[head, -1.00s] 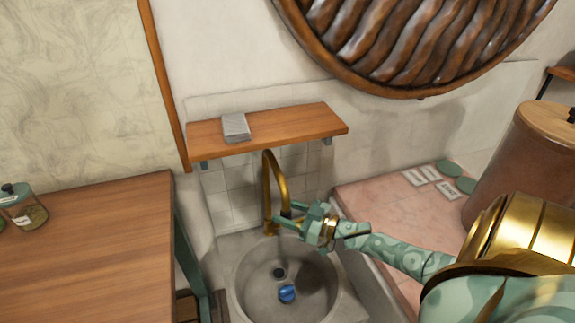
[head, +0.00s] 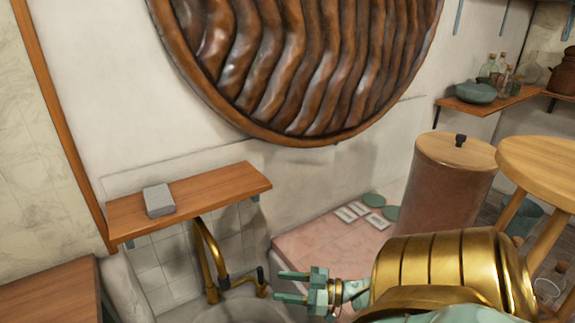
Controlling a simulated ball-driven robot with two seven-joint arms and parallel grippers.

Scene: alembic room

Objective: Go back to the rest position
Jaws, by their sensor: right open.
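My right gripper (head: 292,287) is green with gold parts. It reaches in from the lower right, its two fingers apart and pointing left, with nothing between them. It is in front of the right side of the brass faucet (head: 208,262) and above the right part of the grey sink (head: 238,311). The sink's bowl is mostly cut off by the bottom edge. My left gripper is not in view.
A pink counter (head: 315,243) holds cards and green discs. A large lidded bin (head: 440,195) and a wooden stool (head: 545,165) stand right. A wooden table (head: 50,297) is lower left.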

